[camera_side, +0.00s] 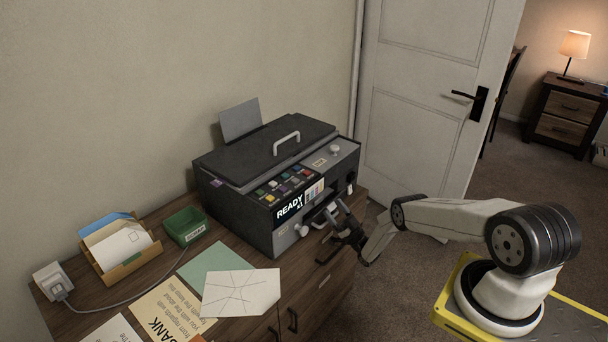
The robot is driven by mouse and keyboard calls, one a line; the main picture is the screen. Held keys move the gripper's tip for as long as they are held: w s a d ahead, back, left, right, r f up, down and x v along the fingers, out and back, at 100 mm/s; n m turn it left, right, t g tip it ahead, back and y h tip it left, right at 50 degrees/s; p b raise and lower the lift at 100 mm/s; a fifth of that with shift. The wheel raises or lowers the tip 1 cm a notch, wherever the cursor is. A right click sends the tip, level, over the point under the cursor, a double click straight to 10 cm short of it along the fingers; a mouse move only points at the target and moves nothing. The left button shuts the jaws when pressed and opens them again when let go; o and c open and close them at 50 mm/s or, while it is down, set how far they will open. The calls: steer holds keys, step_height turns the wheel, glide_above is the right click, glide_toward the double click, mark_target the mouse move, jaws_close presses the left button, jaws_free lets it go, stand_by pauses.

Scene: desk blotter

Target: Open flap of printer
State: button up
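The printer (245,210) is a dark grey box on the wooden cabinet. Its top lid (265,148) lies flat and has a pale arched handle (287,142). The front panel has coloured buttons, a screen reading "READY" (289,208) and a striped label. Below the screen is a dark opening or recessed part (322,212), partly hidden by my gripper. A pale knob (302,230) sits at the lower front. My gripper (338,218) is at the printer's lower front, close to this part. I cannot tell whether it touches it or whether its fingers are apart.
A green tray (185,227), an envelope holder (118,245), a plugged-in cable and several papers lie left of the printer on the cabinet (265,257). Drawer handles stick out below my gripper. A white door (420,110) stands behind my arm.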

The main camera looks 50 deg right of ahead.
stand_by(0.3)
steer(key=shift+v, duration=3.9)
